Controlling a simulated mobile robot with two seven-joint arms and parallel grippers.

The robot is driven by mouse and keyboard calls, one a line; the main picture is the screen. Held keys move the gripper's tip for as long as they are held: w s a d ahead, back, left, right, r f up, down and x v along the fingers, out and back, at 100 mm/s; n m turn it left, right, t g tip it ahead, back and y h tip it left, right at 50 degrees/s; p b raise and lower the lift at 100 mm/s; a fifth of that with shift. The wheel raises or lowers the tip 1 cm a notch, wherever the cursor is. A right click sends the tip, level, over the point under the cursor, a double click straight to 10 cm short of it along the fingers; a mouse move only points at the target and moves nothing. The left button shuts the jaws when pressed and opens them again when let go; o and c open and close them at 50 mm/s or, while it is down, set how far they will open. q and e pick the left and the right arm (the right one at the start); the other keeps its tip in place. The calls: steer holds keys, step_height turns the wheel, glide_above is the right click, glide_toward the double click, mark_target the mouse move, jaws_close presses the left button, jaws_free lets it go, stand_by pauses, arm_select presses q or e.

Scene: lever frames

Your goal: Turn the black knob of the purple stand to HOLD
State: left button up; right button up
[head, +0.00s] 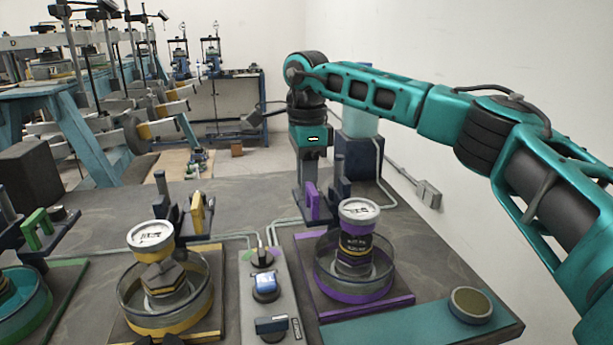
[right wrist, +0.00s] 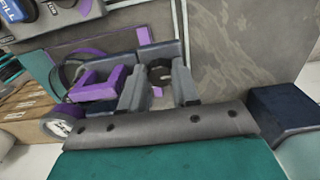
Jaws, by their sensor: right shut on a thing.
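The purple stand (head: 350,296) is at the right of the bench in the head view, with a clear ring and a purple-and-black weight on it. Its purple lever (head: 312,201) stands at the back and also shows in the right wrist view (right wrist: 95,86). My right gripper (head: 311,184) reaches down behind that lever. In the right wrist view its two grey fingers (right wrist: 160,88) are on either side of the dark round knob (right wrist: 160,72), shut on it. The knob is hidden in the head view. I cannot read HOLD or the knob's pointer.
A grey console (head: 283,303) with a blue switch (head: 266,283) stands left of the purple stand. The yellow stand (head: 165,325) is further left, a green one beyond. A teal mat (head: 400,325) with a round disc (head: 470,306) lies front right. Dark tips show at the bottom edge.

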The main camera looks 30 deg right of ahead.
jaws_close()
